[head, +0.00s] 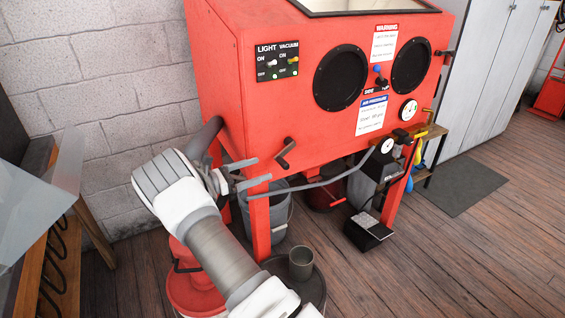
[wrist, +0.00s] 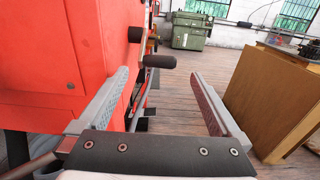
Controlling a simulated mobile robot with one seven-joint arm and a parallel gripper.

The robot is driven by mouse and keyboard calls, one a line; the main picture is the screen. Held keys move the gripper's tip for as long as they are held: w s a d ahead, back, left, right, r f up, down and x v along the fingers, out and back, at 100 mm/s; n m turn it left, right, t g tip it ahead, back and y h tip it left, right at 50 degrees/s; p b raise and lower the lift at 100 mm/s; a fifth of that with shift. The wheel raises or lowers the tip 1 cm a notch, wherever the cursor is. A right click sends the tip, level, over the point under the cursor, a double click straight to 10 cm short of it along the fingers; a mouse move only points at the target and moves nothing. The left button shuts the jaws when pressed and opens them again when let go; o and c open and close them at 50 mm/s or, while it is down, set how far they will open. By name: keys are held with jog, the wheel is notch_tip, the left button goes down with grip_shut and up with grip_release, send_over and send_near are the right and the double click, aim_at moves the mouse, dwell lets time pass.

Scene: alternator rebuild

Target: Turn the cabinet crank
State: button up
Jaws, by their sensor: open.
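The red blasting cabinet (head: 258,104) stands on legs against the wall in the head view. Its dark crank (head: 286,153) sticks out of the lower left of the front face. My gripper (head: 265,170) is open and empty, just left of and slightly below the crank, with a gap between them. In the wrist view, the crank's black grip (wrist: 160,61) shows ahead, just beyond and above the space between my open fingers (wrist: 160,80). The red cabinet wall (wrist: 95,35) lies close along my left finger.
A switch panel (head: 277,61) sits above the crank. A grey bucket (head: 270,214) and a metal cup (head: 301,264) stand below. A foot pedal (head: 369,231) lies on the wooden floor. In the wrist view, a wooden cabinet (wrist: 268,100) stands to the right.

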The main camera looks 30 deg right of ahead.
aim_at(280, 164)
jog(key=d, duration=0.9)
jog(key=shift+s+d, duration=0.1)
jog(key=shift+s, duration=0.15)
jog(key=shift+s+f, duration=0.1)
jog(key=shift+f, duration=0.1)
grip_shut()
